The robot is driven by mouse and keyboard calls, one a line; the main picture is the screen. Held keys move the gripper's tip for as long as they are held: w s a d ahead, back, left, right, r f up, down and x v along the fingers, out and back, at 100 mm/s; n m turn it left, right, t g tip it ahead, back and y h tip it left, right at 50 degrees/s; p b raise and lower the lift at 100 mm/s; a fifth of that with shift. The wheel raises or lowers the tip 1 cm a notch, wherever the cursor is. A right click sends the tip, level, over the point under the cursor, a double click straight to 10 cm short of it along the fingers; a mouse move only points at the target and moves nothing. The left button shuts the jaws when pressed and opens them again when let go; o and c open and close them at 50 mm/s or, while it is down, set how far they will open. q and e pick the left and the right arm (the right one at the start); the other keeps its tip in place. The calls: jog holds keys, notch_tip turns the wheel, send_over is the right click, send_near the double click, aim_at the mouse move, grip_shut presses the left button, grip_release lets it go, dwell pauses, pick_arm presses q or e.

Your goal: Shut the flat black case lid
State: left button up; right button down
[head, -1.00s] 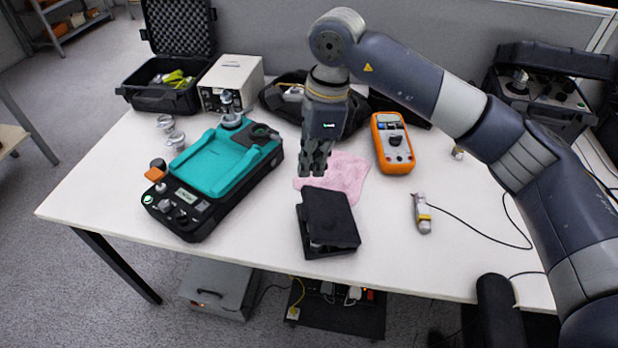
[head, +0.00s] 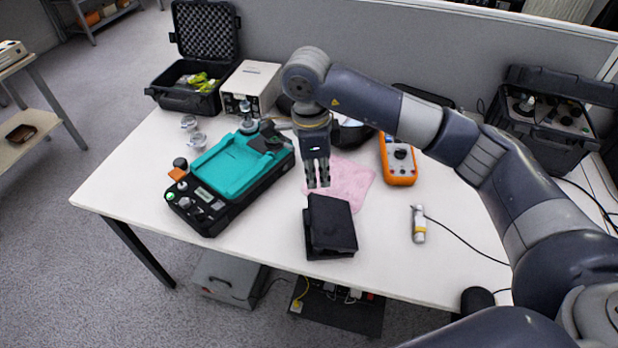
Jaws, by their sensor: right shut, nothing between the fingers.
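The flat black case (head: 330,226) lies near the front edge of the white table. Its lid looks down on the base or nearly so. I cannot tell whether a thin gap is left at its front edge. My right gripper (head: 318,184) points down just behind the case, over the pink cloth. It is shut and empty, and looks apart from the lid. My left gripper is not in view.
A teal-topped black device (head: 225,165) stands left of the case. An orange multimeter (head: 398,162) and a small cabled sensor (head: 419,224) lie to the right. The pink cloth (head: 352,180) lies behind the case. The table's front edge is close.

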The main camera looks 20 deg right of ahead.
jog(key=p, duration=0.2)
send_over(313, 216)
jog(key=d, duration=0.2)
jog(key=f, duration=0.7)
jog(key=shift+s+a+f, duration=0.15)
jog(key=shift+s+a, duration=0.05)
jog(key=f, duration=0.1)
jog(key=a+f, duration=0.1)
jog(key=f, duration=0.1)
jog(key=shift+w+a, duration=0.25)
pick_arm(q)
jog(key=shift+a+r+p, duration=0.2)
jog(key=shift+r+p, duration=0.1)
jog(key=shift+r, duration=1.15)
pick_arm(e)
jog(key=shift+a+f, duration=0.1)
jog(key=shift+f, duration=0.35)
